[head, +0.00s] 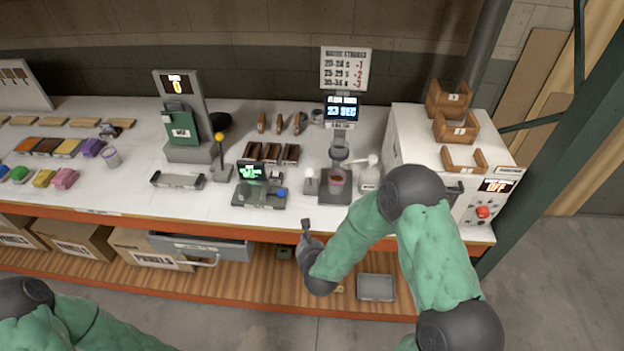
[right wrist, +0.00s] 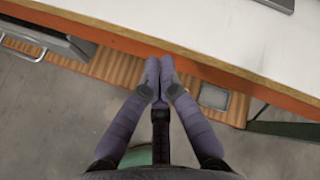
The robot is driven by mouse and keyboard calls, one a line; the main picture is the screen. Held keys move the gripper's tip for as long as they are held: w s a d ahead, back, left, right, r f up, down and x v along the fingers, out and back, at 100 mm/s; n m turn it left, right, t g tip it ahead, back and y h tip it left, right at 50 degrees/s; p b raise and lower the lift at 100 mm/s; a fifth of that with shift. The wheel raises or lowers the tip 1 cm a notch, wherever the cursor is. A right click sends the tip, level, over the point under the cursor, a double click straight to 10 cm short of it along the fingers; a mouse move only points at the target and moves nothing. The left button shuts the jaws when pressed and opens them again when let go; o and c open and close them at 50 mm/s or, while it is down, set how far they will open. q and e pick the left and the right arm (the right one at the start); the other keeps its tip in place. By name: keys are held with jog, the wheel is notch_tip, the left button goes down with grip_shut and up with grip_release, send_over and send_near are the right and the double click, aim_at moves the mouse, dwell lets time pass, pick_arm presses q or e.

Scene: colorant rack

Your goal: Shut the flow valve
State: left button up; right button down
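The flow station (head: 335,190) stands at the right middle of the bench, with a grey funnel (head: 340,151) above a cup holding something reddish (head: 337,180). White round knobs sit on either side, one at its left (head: 309,173) and one at its right (head: 373,160). I cannot tell for sure which part is the flow valve or how it is set. My right gripper (head: 305,224) is in front of the bench edge, below and left of the station, touching nothing. Its fingers are together and empty in the right wrist view (right wrist: 160,62). My left gripper is out of view.
A display reading 23 SEC (head: 342,108) stands behind the station. A white box machine (head: 405,135) with wooden trays is to the right. A small scale-like device (head: 259,195) sits at the left. The bench's orange front edge (right wrist: 205,72) lies beyond my right fingertips.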

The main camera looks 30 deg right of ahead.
jog(key=w+d+r+m+t+h+p, duration=0.1)
jog(key=d+r+m+h+p, duration=0.1)
jog(key=r+m, duration=0.5)
notch_tip(320, 180, up, 2)
jog(key=shift+d+r+m+t+h+p, duration=0.1)
jog(key=shift+d+m+t+h+p, duration=0.25)
jog(key=shift+d, duration=0.5)
jog(key=shift+w, duration=0.1)
jog(key=x, duration=1)
jog(key=shift+b, duration=0.3)
jog(key=shift+w+d+r, duration=0.2)
jog(key=shift+w+r, duration=0.1)
jog(key=shift+w, duration=0.25)
jog(key=shift+w+d+r, duration=0.2)
jog(key=shift+w+r, duration=0.1)
jog(key=shift+w, duration=0.25)
jog(key=shift+w+d+r, duration=0.2)
jog(key=shift+w+r, duration=0.1)
jog(key=shift+w, duration=0.3)
jog(key=shift+r+p, duration=0.15)
jog(key=shift+p, duration=0.25)
